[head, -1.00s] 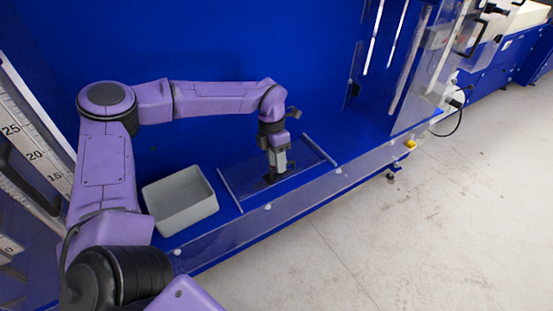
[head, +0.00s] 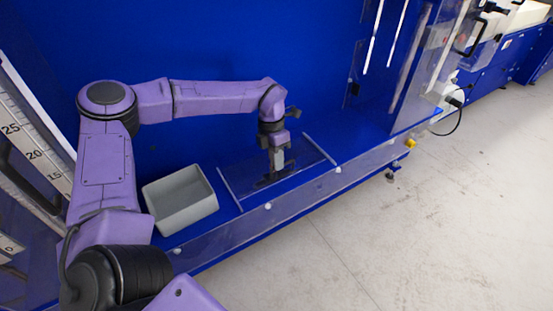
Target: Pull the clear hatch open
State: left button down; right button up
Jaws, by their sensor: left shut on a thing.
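The clear hatch (head: 248,181) is a see-through panel lying between two pale rails on the blue bench. How far the hatch stands open is hard to tell through the clear material. My right gripper is out of view.
A grey open bin (head: 181,221) stands on the bench left of the hatch. A clear strip runs along the bench's front edge (head: 297,203). A tall blue wall stands behind. Bench to the right is clear.

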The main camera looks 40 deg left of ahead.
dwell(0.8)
pick_arm(q)
jog(key=s+d+b, duration=0.1)
jog(key=s+d, duration=0.4)
jog(key=d, duration=0.7)
jog(key=shift+b, duration=0.3)
jog(key=shift+d, duration=0.1)
jog(key=c, duration=1.2)
grip_release()
notch_tip(320, 180, up, 10)
jog(key=a, duration=0.2)
jog(key=shift+w+r, duration=0.2)
jog(key=shift+w, duration=0.2)
jog(key=shift+d+f, duration=0.1)
